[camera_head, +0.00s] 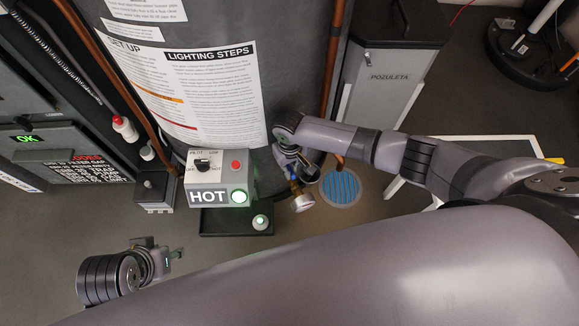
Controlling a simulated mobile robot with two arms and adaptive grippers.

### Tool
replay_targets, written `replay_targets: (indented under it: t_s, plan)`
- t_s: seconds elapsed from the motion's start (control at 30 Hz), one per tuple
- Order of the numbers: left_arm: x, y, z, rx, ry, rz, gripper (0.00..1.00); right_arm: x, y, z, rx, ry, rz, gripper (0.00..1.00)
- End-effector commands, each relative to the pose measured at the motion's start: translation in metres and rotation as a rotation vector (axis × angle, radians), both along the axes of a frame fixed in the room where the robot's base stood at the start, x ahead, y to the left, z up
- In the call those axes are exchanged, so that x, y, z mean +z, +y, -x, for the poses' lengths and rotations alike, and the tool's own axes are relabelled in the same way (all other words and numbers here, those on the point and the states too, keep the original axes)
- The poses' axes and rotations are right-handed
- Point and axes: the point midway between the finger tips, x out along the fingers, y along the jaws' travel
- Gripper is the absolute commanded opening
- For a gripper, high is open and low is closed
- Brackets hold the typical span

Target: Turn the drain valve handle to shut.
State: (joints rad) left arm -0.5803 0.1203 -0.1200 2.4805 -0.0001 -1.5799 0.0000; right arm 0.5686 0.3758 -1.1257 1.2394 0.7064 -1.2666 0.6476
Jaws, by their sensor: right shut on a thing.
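The tall dark grey heater tank (225,12) fills the upper middle of the head view. The drain valve (294,187) is at the tank's lower right, a small brass-coloured fitting with a pale round end (302,202). My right gripper (293,174) reaches down to it and is shut on a part there, which looks like the valve handle. The gripper hides most of the handle, so its angle cannot be read. My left gripper (168,257) is low on the left, over the floor, away from the valve. Its fingers are too small to tell open from shut.
A control box (216,171) marked HOT, with a knob and lit green button, stands left of the valve. A round blue floor grate (341,187) lies right of it. A grey cabinet (386,85) stands behind.

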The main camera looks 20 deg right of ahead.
Motion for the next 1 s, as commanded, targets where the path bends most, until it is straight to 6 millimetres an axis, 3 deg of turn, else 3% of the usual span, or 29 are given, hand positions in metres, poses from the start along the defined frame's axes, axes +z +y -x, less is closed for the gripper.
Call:
replay_targets:
  t_s: [0.2, 0.43, 1.0]
  plan:
    - [0.001, 0.000, 0.000, 0.000, 0.000, 0.000, 0.37, 0.001, 0.000, 0.000, -0.006, 0.000, 0.000, 0.00]
    - [0.016, 0.000, 0.000, 0.000, -0.001, 0.000, 0.37, 0.002, 0.000, 0.001, -0.110, 0.001, -0.001, 0.00]
    - [-0.022, -0.002, -0.011, -0.002, 0.020, 0.000, 0.37, 0.001, 0.000, 0.000, -0.251, 0.000, 0.000, 0.00]
